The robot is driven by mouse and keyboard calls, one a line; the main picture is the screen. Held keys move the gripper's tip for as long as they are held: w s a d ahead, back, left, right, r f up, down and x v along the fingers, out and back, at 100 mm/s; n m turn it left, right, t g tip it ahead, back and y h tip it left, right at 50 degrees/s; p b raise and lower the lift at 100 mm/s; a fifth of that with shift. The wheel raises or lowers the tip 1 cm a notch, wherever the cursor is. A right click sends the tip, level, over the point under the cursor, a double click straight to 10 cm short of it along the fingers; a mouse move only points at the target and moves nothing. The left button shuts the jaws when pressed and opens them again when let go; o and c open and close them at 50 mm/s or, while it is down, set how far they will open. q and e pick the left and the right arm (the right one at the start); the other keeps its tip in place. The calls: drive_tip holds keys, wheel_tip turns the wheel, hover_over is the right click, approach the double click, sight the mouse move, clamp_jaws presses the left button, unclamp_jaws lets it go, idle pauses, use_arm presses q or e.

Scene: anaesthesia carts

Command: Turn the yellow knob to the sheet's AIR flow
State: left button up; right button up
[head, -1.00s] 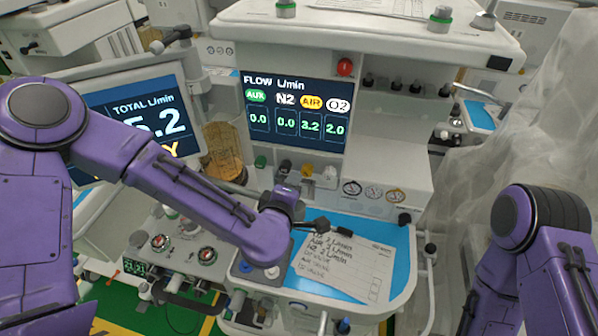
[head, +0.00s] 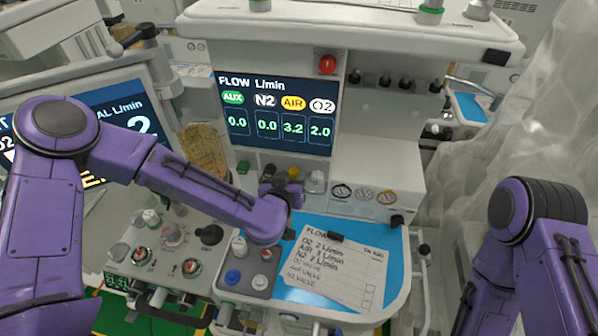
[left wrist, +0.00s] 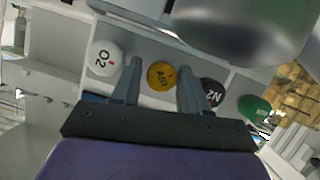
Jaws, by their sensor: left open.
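The yellow AIR knob (head: 293,172) is in the row of knobs below the flow display (head: 277,112), which reads AIR 3.2. It also shows in the left wrist view (left wrist: 161,76). My left gripper (left wrist: 159,66) is open, one finger on each side of the yellow knob in that view; I cannot tell whether they touch it. In the head view my left gripper (head: 282,187) is at the knob row, its fingers mostly hidden. The handwritten sheet (head: 335,268) lies on the blue worktop; its AIR line is in L/min, the figure hard to read. My right gripper is not in view.
In the left wrist view, the white O2 knob (left wrist: 104,58) and black N2 knob (left wrist: 208,93) flank the yellow one closely. The green AUX knob (left wrist: 254,108) is farther right. A grey rounded shape fills the top right. The blue worktop (head: 388,240) is mostly clear around the sheet.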

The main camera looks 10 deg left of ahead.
use_arm(q)
drive_tip(key=shift+w+f, duration=0.1)
drive_tip(key=shift+w, duration=0.05)
drive_tip(key=shift+s+a+r, duration=0.1)
drive_tip(key=shift+s+r, duration=0.1)
drive_tip(key=shift+s, duration=0.15)
drive_tip(key=shift+c, duration=0.5)
drive_tip(key=c, duration=0.7)
drive_tip(key=shift+o, duration=0.2)
drive_tip(key=shift+a+n+h+b, duration=0.1)
drive_tip(key=shift+n+h+b, duration=0.25)
drive_tip(key=shift+n, duration=0.25)
